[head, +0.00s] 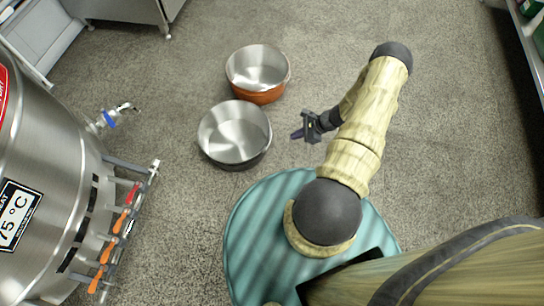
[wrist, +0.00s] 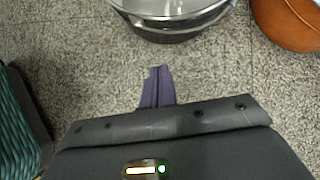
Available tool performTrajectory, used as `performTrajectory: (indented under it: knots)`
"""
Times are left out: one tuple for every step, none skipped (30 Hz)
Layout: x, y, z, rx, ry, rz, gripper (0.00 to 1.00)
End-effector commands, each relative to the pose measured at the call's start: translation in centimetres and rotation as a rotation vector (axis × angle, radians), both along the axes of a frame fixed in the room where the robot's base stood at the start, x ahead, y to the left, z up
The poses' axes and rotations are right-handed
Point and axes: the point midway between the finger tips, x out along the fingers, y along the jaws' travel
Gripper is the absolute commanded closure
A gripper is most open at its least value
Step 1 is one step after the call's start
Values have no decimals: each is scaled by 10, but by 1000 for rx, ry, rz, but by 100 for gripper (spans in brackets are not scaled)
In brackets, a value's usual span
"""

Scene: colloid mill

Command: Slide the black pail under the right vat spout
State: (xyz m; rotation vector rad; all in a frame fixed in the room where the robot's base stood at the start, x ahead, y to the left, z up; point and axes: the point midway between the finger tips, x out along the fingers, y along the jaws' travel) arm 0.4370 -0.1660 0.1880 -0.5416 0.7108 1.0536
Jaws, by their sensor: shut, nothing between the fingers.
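The black pail (head: 234,132), steel inside and dark outside, stands upright and empty on the floor. In the wrist view the black pail (wrist: 172,22) is cut off by the top edge, ahead of the fingertips. My gripper (head: 297,134) is low over the floor to the right of the pail, apart from it. Its purple fingers (wrist: 157,84) are together with nothing between them. A steel vat (head: 50,150) stands at the left, with a blue-handled spout (head: 110,118) pointing toward the pails. The black pail is out on the floor to the right of this spout.
An orange pail (head: 258,75) stands just behind the black pail, very close to it. It also shows in the wrist view (wrist: 290,20). A rack of orange- and red-handled tools (head: 118,225) hangs on the vat's side. Floor between spout and black pail is clear.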

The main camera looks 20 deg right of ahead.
Motion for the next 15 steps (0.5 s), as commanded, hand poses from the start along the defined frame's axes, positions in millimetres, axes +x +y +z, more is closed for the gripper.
performTrajectory:
  knots:
    - [-4,-1,-38,27,9,-55,100]
    - [-6,-3,-50,38,14,-84,100]
    - [-8,-4,-63,54,18,-117,100]
    - [-9,-5,-71,63,21,-139,100]
    - [-9,-5,-77,70,23,-158,100]
    - [-10,-5,-83,79,25,-176,100]
    - [-11,-6,-86,83,26,-186,100]
    - [-11,-6,-87,86,27,-194,100]
    - [-11,-7,-88,88,26,-201,100]
    - [-11,-7,-88,89,26,-203,100]
    - [-11,-7,-88,89,27,-204,100]
    - [-11,-7,-87,88,28,-202,100]
    - [-11,-7,-86,88,27,-201,100]
    - [-11,-7,-86,88,27,-201,100]
    - [-11,-7,-86,88,28,-201,100]
